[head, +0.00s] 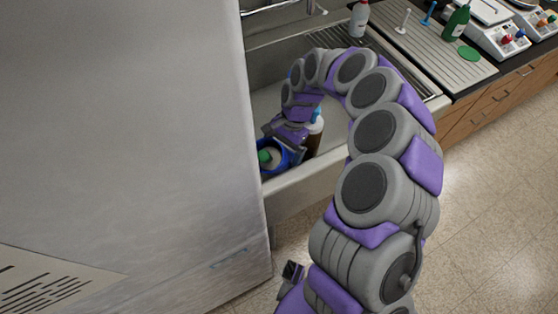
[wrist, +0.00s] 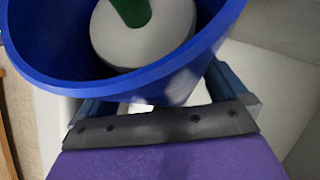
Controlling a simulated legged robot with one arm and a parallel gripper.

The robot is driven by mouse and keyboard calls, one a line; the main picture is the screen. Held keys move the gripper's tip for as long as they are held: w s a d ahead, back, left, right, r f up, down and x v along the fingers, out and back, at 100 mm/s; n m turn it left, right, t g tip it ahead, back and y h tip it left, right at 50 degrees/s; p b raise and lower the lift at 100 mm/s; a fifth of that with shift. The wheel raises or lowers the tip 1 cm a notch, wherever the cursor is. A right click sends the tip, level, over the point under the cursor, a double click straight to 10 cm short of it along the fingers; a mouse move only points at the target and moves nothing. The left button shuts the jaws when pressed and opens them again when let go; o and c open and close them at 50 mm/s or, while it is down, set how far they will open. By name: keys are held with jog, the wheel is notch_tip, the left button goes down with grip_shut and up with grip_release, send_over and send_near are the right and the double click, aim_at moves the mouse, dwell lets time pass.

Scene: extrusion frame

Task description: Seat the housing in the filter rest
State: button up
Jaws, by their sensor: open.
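A round blue holder (head: 284,160) with an open top stands in the sink, close to its front wall. In the wrist view its blue rim (wrist: 112,88) fills the top. A pale round piece with a green stem (head: 266,157) sits inside it; it also shows in the wrist view (wrist: 150,42). I cannot tell for certain which is the housing and which the filter rest. My gripper (head: 287,137) is at the holder's rim, fingers spread. In the wrist view my gripper (wrist: 155,100) has a finger on each side, with the tips hidden behind the blue rim.
A brown bottle (head: 314,137) stands just right of my gripper. The metal sink's front wall (head: 310,177) is close by. A large grey cabinet (head: 130,120) borders the left. The drainboard (head: 436,48) at right holds bottles, and instruments (head: 497,38) stand beyond.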

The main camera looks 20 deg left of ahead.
jog(key=shift+d+r, duration=0.1)
jog(key=shift+d, duration=0.3)
jog(key=shift+c, duration=0.7)
jog(key=shift+a, duration=0.45)
jog(key=c, duration=0.6)
jog(key=shift+d, duration=0.1)
jog(key=c, duration=0.9)
notch_tip(320, 180, up, 28)
jog(key=p, duration=0.6)
